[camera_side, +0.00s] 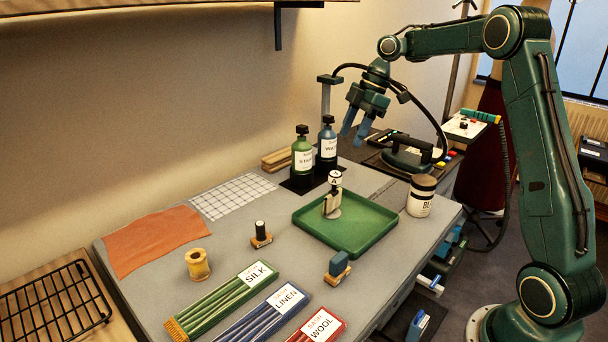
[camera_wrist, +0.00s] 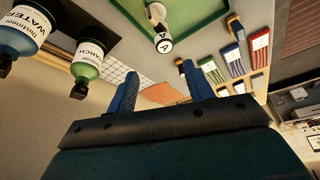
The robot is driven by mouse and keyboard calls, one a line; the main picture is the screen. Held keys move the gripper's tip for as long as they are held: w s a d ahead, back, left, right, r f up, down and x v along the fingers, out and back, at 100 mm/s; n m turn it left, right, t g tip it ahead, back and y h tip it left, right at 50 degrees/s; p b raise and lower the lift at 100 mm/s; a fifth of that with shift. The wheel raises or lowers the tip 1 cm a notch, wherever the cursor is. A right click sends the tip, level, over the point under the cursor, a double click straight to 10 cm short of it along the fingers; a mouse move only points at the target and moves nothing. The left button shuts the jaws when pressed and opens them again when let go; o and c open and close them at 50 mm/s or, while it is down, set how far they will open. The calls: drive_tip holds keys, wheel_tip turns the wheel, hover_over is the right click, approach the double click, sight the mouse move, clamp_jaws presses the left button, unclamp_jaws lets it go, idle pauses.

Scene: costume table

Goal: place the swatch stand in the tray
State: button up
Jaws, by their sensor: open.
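The swatch stand, which I take to be the small pale upright piece with a round "A" label on top (camera_side: 332,203), stands in the green tray (camera_side: 370,222), towards its back left part. It also shows near the top of the wrist view (camera_wrist: 157,22), beside the tray's green rim (camera_wrist: 210,22). My gripper (camera_side: 355,128) is open and empty, raised above and behind the tray, apart from the stand. In the wrist view its two blue fingers (camera_wrist: 161,92) are spread with nothing held between them.
The starch bottle (camera_side: 303,155) and water bottle (camera_side: 327,145) stand on a dark mat behind the tray. A labelled jar (camera_side: 421,197) stands right of it. A spool (camera_side: 198,264), two small blocks and labelled bundles (camera_side: 277,305) lie in front and left. An iron (camera_side: 408,157) sits behind.

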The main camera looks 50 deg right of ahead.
drive_tip(key=s+a+r+m+t+h, duration=0.2)
drive_tip(key=s+a+r+m, duration=0.5)
drive_tip(key=s+a, duration=0.5)
drive_tip(key=s+a+f+m+h, duration=0.1)
drive_tip(key=s+f+m, duration=0.1)
drive_tip(key=s, duration=0.6)
drive_tip(key=s+a+f+m+t, duration=0.1)
drive_tip(key=s+a+f+m, duration=0.1)
drive_tip(key=s, duration=0.7)
drive_tip(key=shift+s+a+f+m+t+h, duration=0.2)
drive_tip(key=shift+a+m+t+h, duration=0.15)
drive_tip(key=shift+m, duration=0.45)
